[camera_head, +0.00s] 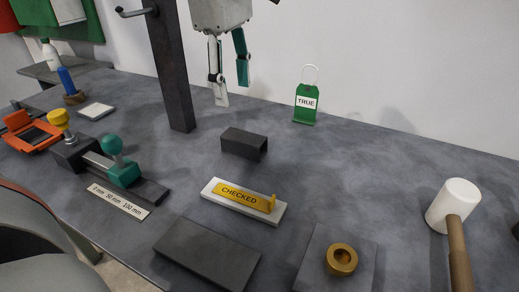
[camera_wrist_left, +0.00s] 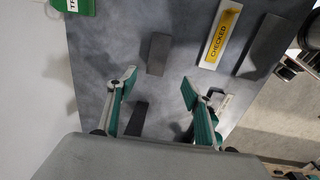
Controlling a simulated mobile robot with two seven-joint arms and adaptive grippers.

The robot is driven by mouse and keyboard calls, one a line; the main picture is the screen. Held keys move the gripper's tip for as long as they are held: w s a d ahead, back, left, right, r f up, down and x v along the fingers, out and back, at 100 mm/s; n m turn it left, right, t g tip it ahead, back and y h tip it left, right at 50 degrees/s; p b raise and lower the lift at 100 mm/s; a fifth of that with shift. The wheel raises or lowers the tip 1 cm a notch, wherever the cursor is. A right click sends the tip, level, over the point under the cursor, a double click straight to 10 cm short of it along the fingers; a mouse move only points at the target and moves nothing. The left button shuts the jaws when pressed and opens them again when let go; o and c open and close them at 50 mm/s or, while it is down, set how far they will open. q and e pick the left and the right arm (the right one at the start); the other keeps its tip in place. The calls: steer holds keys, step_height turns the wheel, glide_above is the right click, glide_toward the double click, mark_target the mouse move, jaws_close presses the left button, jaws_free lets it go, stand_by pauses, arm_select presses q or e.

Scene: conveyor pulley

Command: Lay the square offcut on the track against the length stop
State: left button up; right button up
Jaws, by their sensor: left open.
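A dark, square-section block (camera_head: 244,143), apparently the square offcut, lies on the grey bench; it also shows in the left wrist view (camera_wrist_left: 158,53). At the left stands a dark track (camera_head: 148,188) with a teal knobbed piece (camera_head: 121,170) on it, which looks like the length stop. A yellow-knobbed piece (camera_head: 62,122) is at the track's far end. A white scale plate (camera_head: 118,201) marked 0, 50 and 100 mm lies along its front. My left gripper (camera_head: 232,92) is open and empty, above and behind the block; its parted fingers show in the left wrist view (camera_wrist_left: 158,84).
A dark post (camera_head: 172,70) stands left of my gripper. A white plate (camera_head: 281,212) with a yellow CHECKED sign and a dark slab (camera_head: 207,252) lie in front. A green TRUE tag (camera_head: 306,104) stands behind; a white-headed mallet (camera_head: 453,205) lies right.

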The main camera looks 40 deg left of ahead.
arm_select(q)
steer(key=g+b, duration=0.1)
steer(key=b, duration=0.1)
glide_above(244, 136)
step_height(244, 136, down, 7)
steer(key=shift+w+a, duration=0.1)
steer(key=shift+f, duration=0.25)
steer(key=shift+s+f, duration=0.2)
steer(key=shift+f, duration=0.45)
step_height(244, 136, down, 5)
steer(key=shift+f+b, duration=0.1)
steer(key=shift+b, duration=0.8)
steer(key=shift+w+f, duration=0.1)
steer(key=shift+f, duration=0.05)
steer(key=shift+r, duration=0.2)
jaws_close()
arm_select(e)
steer(key=a+m, duration=0.1)
steer(key=a+f+m, duration=0.1)
steer(key=a+m, duration=0.1)
steer(key=shift+s+a+f+y, duration=0.15)
steer(key=shift+s+f+y, duration=0.1)
steer(key=shift+y, duration=0.15)
